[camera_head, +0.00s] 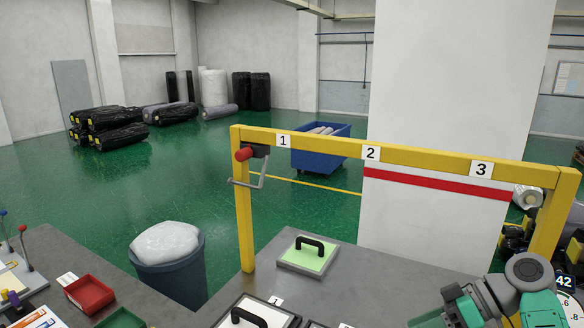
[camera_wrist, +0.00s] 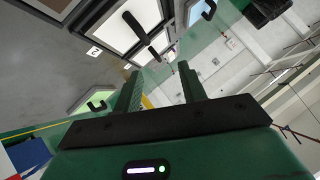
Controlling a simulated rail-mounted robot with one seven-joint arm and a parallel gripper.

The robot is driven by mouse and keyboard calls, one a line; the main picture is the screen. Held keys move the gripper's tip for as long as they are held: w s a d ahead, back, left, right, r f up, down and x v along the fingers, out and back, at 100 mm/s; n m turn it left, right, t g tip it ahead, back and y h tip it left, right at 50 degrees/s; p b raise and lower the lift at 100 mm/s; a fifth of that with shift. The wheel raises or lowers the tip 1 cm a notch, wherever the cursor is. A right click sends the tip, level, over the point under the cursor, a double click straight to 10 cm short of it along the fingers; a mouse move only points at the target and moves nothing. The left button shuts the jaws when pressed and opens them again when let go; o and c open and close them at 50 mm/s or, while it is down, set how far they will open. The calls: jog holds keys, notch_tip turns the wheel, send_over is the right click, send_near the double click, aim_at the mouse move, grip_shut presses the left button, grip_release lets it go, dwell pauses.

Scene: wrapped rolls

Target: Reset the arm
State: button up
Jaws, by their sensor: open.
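My gripper (camera_wrist: 158,80) shows in the wrist view with its two dark fingers apart and nothing between them. My green and grey arm (camera_head: 505,295) is at the lower right of the head view, close to the right post of the yellow frame; the fingertips do not show there. In the tilted wrist view, framed panels with black handles (camera_wrist: 134,24) lie beyond the fingers, beside a label reading 2. The gripper appears apart from them.
A yellow frame (camera_head: 400,154) labelled 1, 2 and 3 spans the grey table (camera_head: 378,283). A bin (camera_head: 172,277), a red tray (camera_head: 90,294) and a blue cart (camera_head: 318,160) stand around. Wrapped rolls (camera_head: 108,128) lie far back on open floor.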

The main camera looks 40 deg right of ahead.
jog(key=w+a+t+h, duration=0.1)
jog(key=w+a+h, duration=0.3)
jog(key=w+a, duration=2)
jog(key=s+a+r+t+h, duration=0.1)
jog(key=a+r+t, duration=0.2)
jog(key=a, duration=1)
jog(key=s+a+r+m+t+h, duration=0.1)
jog(key=s+a+r+t, duration=0.1)
jog(key=s+a+r, duration=0.3)
jog(key=s+a+r+t+h, duration=0.1)
jog(key=s+a+r+t, duration=0.2)
jog(key=a, duration=0.4)
jog(key=s+r+t+b, duration=0.7)
jog(key=s+r+b, duration=0.2)
jog(key=s+b, duration=0.15)
notch_tip(320, 180, up, 18)
jog(key=p, duration=1.6)
jog(key=shift+f+t, duration=0.25)
jog(key=shift+t, duration=0.05)
jog(key=shift+w, duration=0.1)
jog(key=shift+c, duration=0.4)
